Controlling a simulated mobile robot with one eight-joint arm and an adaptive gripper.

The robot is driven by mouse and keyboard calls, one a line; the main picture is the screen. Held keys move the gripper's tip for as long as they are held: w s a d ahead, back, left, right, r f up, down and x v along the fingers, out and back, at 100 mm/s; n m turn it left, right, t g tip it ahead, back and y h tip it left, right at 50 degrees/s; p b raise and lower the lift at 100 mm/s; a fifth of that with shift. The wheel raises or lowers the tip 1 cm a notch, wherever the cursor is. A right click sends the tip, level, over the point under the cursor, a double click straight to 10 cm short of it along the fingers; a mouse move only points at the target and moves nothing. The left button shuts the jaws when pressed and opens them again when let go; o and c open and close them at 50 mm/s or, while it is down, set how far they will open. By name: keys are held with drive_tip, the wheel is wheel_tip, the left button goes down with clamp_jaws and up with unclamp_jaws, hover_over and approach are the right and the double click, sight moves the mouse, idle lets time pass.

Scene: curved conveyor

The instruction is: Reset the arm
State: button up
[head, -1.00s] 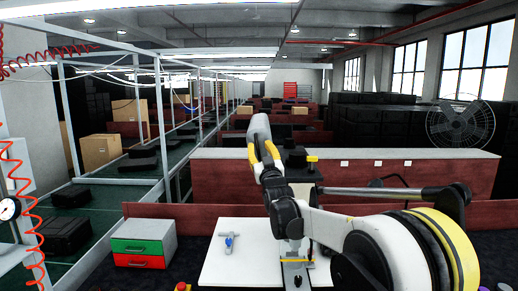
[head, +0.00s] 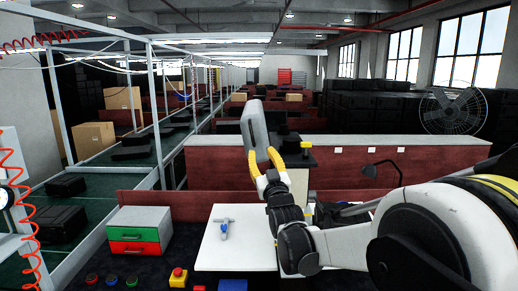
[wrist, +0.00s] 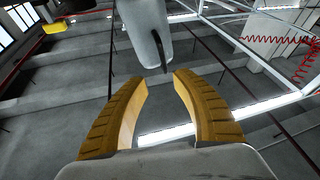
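My gripper (head: 268,160) is raised in the middle of the head view, above the back of the white worktop, with its yellow fingers pointing up. In the wrist view its two ridged fingers (wrist: 161,76) stand apart, with the narrow end of a pale grey elongated object (wrist: 146,30) at their tips. The object also shows in the head view (head: 253,125), upright above the fingers and clear of the worktop. It appears held between them, though the contact is partly hidden. My arm reaches in from the right.
The white worktop (head: 212,258) carries a small pale T-shaped tool with blue (head: 224,228). A green-and-red drawer box (head: 139,232) stands left of it, with a yellow-and-red button (head: 178,277) in front. A conveyor (head: 95,215) with black cases runs along the left. A dark red partition (head: 350,168) stands behind.

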drive_tip(key=shift+f, duration=0.1)
drive_tip(key=s+d+f+m+g+h+b, duration=0.1)
drive_tip(key=s+d+f+g+b, duration=0.4)
drive_tip(key=s+f, duration=0.9)
drive_tip(key=s+d+f+m+g+h+b, duration=0.2)
drive_tip(key=s+d+f+g+b, duration=0.2)
drive_tip(key=s+f+b, duration=0.6)
drive_tip(key=s+d+f+m+g+h+b, duration=0.1)
drive_tip(key=s+d+f+g+b, duration=0.4)
drive_tip(key=s+f, duration=1.4)
drive_tip(key=d+f+h+b, duration=0.1)
drive_tip(key=d+b, duration=0.1)
drive_tip(key=d, duration=0.1)
drive_tip(key=shift+s+d+g+b, duration=0.15)
drive_tip(key=shift+s+g+b, duration=0.1)
drive_tip(key=shift+g+b, duration=0.1)
wheel_tip(320, 180, up, 12)
drive_tip(key=d+p, duration=0.1)
drive_tip(key=p, duration=1.1)
drive_tip(key=shift+r, duration=0.15)
drive_tip(key=shift+w, duration=0.1)
